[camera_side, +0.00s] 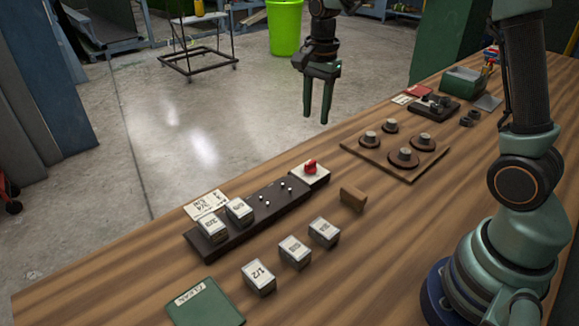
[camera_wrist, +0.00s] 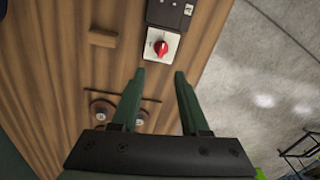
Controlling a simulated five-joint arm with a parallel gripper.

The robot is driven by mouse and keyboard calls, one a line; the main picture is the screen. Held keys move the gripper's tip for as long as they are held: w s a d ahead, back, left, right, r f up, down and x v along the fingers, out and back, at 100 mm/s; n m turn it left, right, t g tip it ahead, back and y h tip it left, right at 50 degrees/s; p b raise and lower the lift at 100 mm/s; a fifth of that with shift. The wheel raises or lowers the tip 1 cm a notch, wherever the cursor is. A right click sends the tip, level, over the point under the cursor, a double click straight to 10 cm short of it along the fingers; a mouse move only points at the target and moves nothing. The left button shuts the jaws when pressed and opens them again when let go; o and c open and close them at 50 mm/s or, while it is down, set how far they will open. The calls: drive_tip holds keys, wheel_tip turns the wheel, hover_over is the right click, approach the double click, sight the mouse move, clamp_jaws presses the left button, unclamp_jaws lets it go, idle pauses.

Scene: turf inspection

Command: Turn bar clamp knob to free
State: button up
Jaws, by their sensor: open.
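The bar clamp knob is red (camera_side: 310,167) and sits on a white square plate (camera_side: 322,177) at the far end of a dark bar (camera_side: 272,203) on the bench. In the wrist view the red knob (camera_wrist: 161,48) shows on its white plate, a little beyond my fingertips. My gripper (camera_side: 318,119) is open and empty, held above the bench with its fingers pointing down, apart from the knob. In the wrist view my two fingers (camera_wrist: 160,73) are spread, with the knob ahead of the gap. Any marks on the plate are too small to read.
Two labelled blocks (camera_side: 225,218) sit on the bar's near end; several others (camera_side: 294,251) stand beside it. A wooden block (camera_side: 353,197) lies near the knob. A board with round knobs (camera_side: 395,150) and a green box (camera_side: 464,82) stand farther along the bench.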

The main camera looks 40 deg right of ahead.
sight(311, 162)
drive_tip(key=shift+m+g, duration=0.3)
drive_tip(key=shift+m, duration=0.6)
drive_tip(key=f, duration=0.4)
drive_tip(key=w+f, duration=0.1)
drive_tip(key=f, duration=0.9)
drive_tip(key=shift+w+d+f, duration=0.1)
drive_tip(key=shift+w+d, duration=0.05)
drive_tip(key=shift+d, duration=0.1)
clamp_jaws()
